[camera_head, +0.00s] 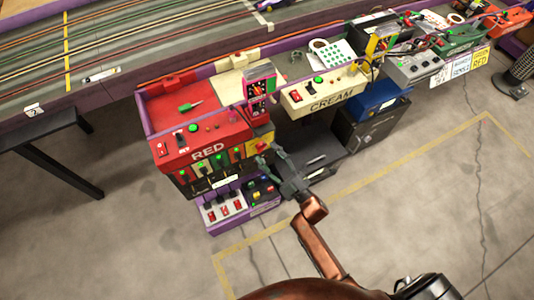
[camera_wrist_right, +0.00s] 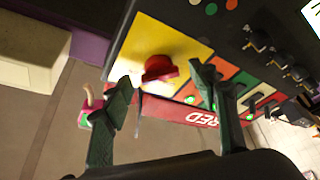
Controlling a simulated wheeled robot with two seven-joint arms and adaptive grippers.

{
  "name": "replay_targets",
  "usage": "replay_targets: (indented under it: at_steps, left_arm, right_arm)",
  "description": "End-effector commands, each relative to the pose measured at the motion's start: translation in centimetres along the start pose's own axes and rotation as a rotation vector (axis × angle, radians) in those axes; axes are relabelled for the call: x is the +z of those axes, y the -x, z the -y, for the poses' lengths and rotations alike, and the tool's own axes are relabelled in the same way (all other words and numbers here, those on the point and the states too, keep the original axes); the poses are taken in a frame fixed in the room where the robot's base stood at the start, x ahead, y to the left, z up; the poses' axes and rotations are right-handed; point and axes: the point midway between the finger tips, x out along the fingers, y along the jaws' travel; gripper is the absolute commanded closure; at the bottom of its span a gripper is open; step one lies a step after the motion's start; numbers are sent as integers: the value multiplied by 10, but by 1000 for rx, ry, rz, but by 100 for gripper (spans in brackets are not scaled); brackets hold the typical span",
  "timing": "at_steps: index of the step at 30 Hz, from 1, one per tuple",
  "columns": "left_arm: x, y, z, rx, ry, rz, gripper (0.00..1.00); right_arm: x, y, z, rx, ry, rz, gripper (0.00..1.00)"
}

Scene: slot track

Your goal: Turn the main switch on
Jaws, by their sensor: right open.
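The main switch, a red rotary knob (camera_wrist_right: 158,68) on a yellow plate (camera_wrist_right: 150,35), is at the right end of the red station's front panel. The yellow plate also shows in the head view (camera_head: 265,138), just beyond my right gripper (camera_head: 269,155). In the wrist view, my right gripper (camera_wrist_right: 163,80) is open, with one dark finger on each side of the knob. The fingertips look close to the knob; I cannot tell whether they touch it. The handle's exact setting is unclear. My left gripper is not in view.
The red station (camera_head: 195,140) carries a RED label, switches and green lights. Below it is a purple-edged switch box (camera_head: 225,207). The cream station (camera_head: 320,97) and a dark cabinet (camera_head: 368,130) stand to the right. The floor (camera_head: 400,215) in front is clear.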

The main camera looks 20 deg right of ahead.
Motion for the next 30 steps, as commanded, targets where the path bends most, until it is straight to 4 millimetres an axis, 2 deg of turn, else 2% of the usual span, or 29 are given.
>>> replay_targets:
  at_steps: [9,15,21,30]
  left_arm:
    - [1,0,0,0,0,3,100]
    - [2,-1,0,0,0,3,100]
    - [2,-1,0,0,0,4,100]
    - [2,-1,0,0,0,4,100]
  right_arm:
    - [1,64,1,-3,1,4,46]
    - [1,97,1,-2,0,3,46]
    - [0,112,1,-2,0,2,46]
    - [0,113,1,-1,0,2,46]
